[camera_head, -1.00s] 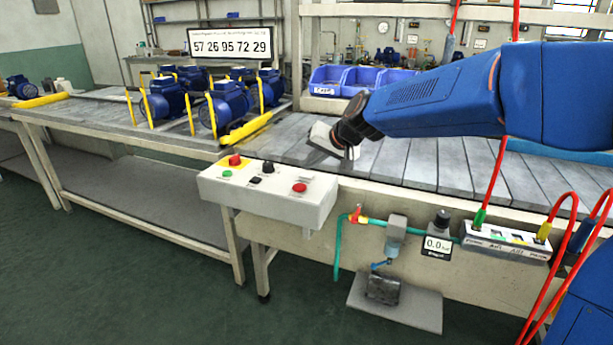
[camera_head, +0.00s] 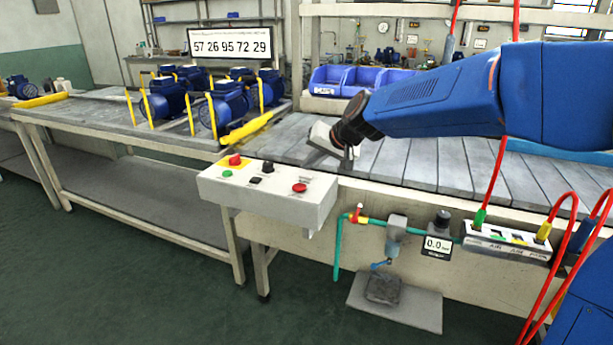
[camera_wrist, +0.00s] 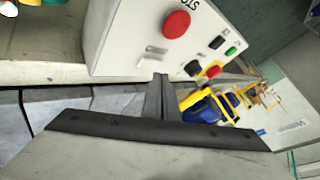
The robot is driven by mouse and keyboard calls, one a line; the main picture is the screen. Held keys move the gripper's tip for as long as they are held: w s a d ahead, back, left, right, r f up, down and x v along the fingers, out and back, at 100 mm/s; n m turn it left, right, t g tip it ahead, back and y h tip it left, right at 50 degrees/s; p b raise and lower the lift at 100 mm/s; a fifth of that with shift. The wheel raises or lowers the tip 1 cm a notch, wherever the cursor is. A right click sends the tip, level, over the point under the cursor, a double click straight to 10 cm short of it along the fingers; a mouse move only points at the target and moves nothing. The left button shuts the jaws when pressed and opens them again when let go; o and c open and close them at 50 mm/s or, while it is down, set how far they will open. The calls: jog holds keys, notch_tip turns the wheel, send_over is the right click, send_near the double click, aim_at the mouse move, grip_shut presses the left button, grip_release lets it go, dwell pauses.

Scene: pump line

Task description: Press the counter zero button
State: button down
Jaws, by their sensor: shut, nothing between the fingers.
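The grey control box (camera_head: 266,212) sits at the front edge of the conveyor. I cannot read which control is counter zero. My gripper (camera_head: 338,146) is shut and empty, above the conveyor right of and behind the box; its fingertips show in the wrist view (camera_wrist: 158,80), apart from the buttons.
A display (camera_head: 232,44) reads 57 26 95 72 29. Blue bins (camera_head: 362,78) stand behind the conveyor. Red hoses (camera_head: 493,175) hang at right. The conveyor's slats (camera_head: 420,165) are bare right of my gripper.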

aim_at(310, 177)
jog(key=shift+f, duration=0.1)
jog(key=shift+f, duration=0.35)
jog(key=shift+f, duration=0.45)
dwell(0.9)
jog(key=shift+r, duration=0.15)
dwell(0.3)
jog(key=shift+r, duration=0.75)
jog(key=shift+r, duration=2.5)
